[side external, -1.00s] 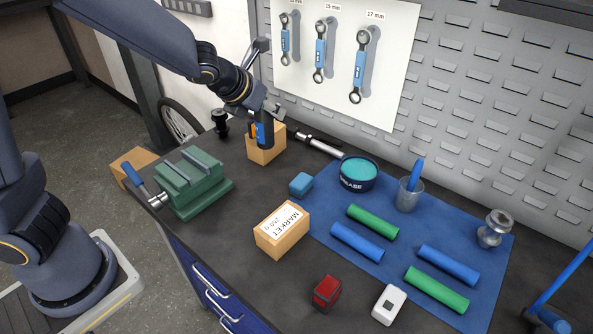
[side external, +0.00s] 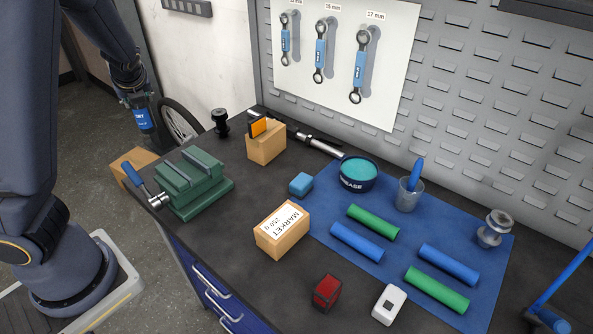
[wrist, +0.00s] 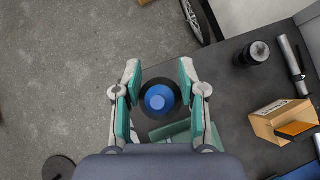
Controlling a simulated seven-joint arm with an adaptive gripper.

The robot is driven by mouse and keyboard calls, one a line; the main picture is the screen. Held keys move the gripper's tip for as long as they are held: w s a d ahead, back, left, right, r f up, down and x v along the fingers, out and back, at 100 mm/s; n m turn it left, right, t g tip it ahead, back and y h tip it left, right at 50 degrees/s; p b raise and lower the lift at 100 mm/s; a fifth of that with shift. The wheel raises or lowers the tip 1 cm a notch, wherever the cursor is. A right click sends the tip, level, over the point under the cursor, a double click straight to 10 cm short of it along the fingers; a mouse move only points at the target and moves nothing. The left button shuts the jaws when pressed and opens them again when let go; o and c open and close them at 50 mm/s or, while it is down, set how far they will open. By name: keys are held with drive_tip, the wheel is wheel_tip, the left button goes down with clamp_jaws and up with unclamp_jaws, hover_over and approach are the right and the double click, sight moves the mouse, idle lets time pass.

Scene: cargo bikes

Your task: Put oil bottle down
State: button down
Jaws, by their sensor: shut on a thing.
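The oil bottle (side external: 143,119) is dark with a blue label and hangs upright below my gripper (side external: 134,98) at the upper left of the side view. In the wrist view, the bottle's blue cap (wrist: 159,98) and dark round body show between the two green-padded fingers of my gripper (wrist: 160,78). My gripper is shut on the bottle. The bottle appears left of the green vise (side external: 192,184), over or near the bench's left edge. Its exact height above the surface is unclear.
A cardboard box (side external: 266,149) with an orange item stands at the back of the dark bench. A black cylinder (side external: 220,122) is near it. A blue mat (side external: 390,257) holds grips, a grease tub and a cup.

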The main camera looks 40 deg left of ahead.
sight(139, 111)
drive_tip(key=f, duration=0.3)
drive_tip(key=shift+s+a+f, duration=0.2)
drive_tip(key=shift+s+f, duration=0.05)
drive_tip(key=shift+f, duration=0.05)
wheel_tip(139, 111, down, 11)
drive_tip(key=shift+w+f, duration=0.1)
drive_tip(key=shift+f, duration=0.05)
drive_tip(key=shift+f, duration=0.1)
drive_tip(key=c, duration=0.7)
unclamp_jaws()
drive_tip(key=shift+o, duration=0.2)
